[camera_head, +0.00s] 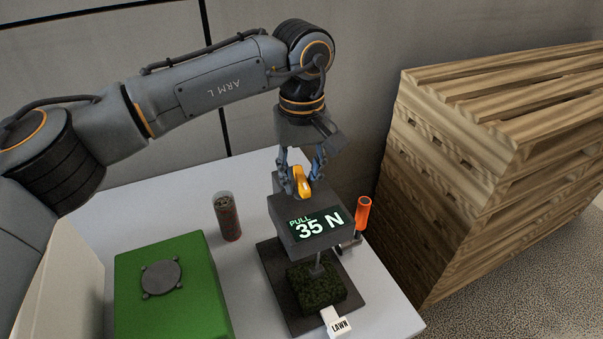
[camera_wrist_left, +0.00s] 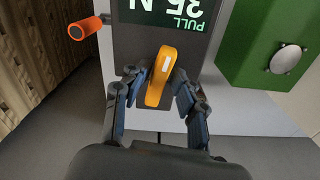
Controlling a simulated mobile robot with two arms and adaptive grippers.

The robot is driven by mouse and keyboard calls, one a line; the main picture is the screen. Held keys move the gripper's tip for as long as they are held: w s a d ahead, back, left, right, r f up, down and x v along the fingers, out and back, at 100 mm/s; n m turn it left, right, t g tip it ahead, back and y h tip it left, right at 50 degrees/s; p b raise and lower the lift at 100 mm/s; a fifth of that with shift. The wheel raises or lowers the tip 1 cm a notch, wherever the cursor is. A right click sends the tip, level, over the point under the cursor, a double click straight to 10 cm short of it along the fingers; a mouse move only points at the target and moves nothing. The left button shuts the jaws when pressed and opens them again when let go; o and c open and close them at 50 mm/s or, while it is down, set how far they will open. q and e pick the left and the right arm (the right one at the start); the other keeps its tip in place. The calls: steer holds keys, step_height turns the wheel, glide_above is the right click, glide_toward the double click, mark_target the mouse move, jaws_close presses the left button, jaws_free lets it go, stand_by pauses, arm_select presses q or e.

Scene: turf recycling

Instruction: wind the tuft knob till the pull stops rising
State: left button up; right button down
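The orange tuft knob (camera_wrist_left: 161,78), with a white mark, sits on top of the dark grey tester head (camera_head: 290,214). It also shows in the head view (camera_head: 301,184), turned a little off straight. My left gripper (camera_head: 302,178) comes down from above with one finger on each side of the knob. In the left wrist view its fingertips (camera_wrist_left: 158,76) close in against the knob's sides. The display (camera_head: 316,224) reads PULL 35 N. Below it, a green turf piece (camera_head: 318,287) sits on the dark base, under a thin rod. My right gripper is not in view.
An orange-ended handle (camera_head: 363,213) stands out at the tester's right side. A tube of brown granules (camera_head: 228,217) and a green box (camera_head: 190,300) with a round grey disc stand left. A LAWN tag (camera_head: 338,322) lies in front. Stacked wooden pallets (camera_head: 480,150) stand right.

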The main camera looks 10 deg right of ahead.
mark_target(302, 177)
arm_select(q)
steer(key=shift+r, duration=0.2)
steer(key=shift+r, duration=0.3)
step_height(302, 177, up, 11)
stand_by(0.3)
